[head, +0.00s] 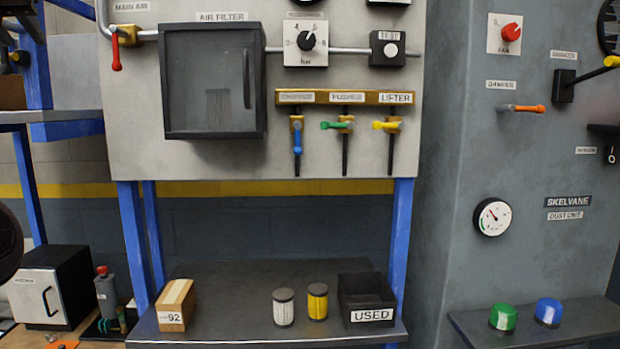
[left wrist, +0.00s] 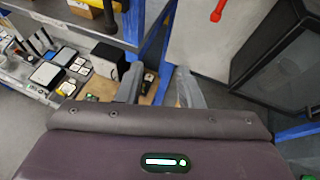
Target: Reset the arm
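My left gripper (left wrist: 157,84) shows in the left wrist view, its two grey fingers spread with a gap between them. Nothing is held between them; behind the gap I see a bench top and a blue post. In the head view only a dark rounded shape shows at the left edge, which seems to be part of my left arm; its fingers are not visible there. My right gripper is in neither view.
A panel (head: 130,95) carries an air filter box (head: 212,80) and several valve handles. A shelf (head: 240,310) below holds a small box (head: 176,305), two filter cartridges and a USED bin (head: 366,300). A grey dust unit (head: 540,150) stands at right.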

